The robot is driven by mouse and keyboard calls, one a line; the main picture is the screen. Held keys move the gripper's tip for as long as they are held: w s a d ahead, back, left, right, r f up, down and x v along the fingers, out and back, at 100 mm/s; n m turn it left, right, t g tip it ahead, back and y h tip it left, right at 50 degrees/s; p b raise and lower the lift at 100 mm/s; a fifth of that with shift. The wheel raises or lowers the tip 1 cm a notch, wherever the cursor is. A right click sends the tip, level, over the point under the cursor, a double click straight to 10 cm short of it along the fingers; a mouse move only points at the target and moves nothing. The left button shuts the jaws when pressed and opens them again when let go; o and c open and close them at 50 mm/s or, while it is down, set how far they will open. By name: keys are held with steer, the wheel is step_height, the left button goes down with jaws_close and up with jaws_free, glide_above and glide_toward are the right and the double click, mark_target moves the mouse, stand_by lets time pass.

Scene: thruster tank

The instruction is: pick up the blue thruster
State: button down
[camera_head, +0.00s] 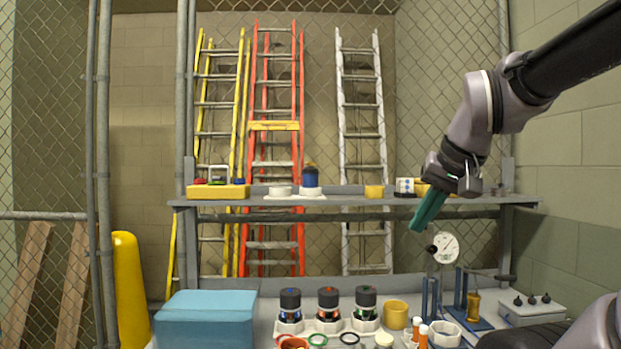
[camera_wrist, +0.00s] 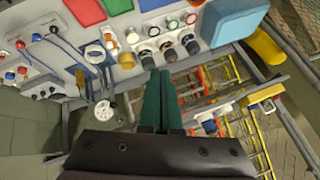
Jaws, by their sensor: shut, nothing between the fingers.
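A dark-capped thruster with a blue mark (camera_head: 290,300) stands upright at the left of a row of three on the bench, in a pale holder. It also shows in the wrist view (camera_wrist: 191,46). Beside it stand a red-marked thruster (camera_head: 328,300) and a green-marked one (camera_head: 366,298). A blue cylinder (camera_head: 310,178) with a dark top sits on a white base on the shelf; I cannot tell whether it is a thruster. My gripper (camera_head: 418,225) has green fingers, shut and empty, in front of the shelf, above and right of the row. Its fingers also show in the wrist view (camera_wrist: 160,78).
A grey shelf (camera_head: 350,201) runs above the back of the bench. A blue box (camera_head: 206,318) is left of the row. A yellow cup (camera_head: 396,314), a dial gauge (camera_head: 443,247) on a stand and a white box (camera_head: 531,311) are to the right. Ladders stand behind the fence.

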steer(key=c, duration=0.8)
jaws_free()
steer(key=shift+w+a+r, duration=0.15)
steer(key=shift+w+a, duration=0.05)
steer(key=shift+a, duration=0.05)
steer(key=o, duration=0.8)
steer(key=w+a+m+y, duration=0.1)
steer(key=w+a+r+y, duration=0.1)
steer(key=w+a, duration=0.1)
steer(key=shift+w+a+r+m+g, duration=0.1)
steer(key=shift+w+r+m+g, duration=0.05)
steer(key=shift+w+m+g, duration=0.2)
steer(key=w+a+r+m+t+y, duration=0.1)
steer(key=w+a+r+m+y, duration=0.15)
steer(key=w, duration=0.45)
steer(key=w+a+r+m+y, duration=0.2)
steer(key=w+a+m, duration=0.2)
steer(key=w, duration=0.3)
steer(key=w+a+r+m+t+y, duration=0.1)
steer(key=w+a+r+m+y, duration=0.2)
steer(key=w, duration=0.4)
steer(key=m+t+h, duration=0.2)
steer(key=m+t, duration=0.5)
steer(key=m, duration=0.7)
glide_toward(315, 179)
steer(key=x, duration=0.7)
steer(key=shift+w+a, duration=0.2)
steer(key=shift+w, duration=0.1)
steer(key=shift+x, duration=2.75)
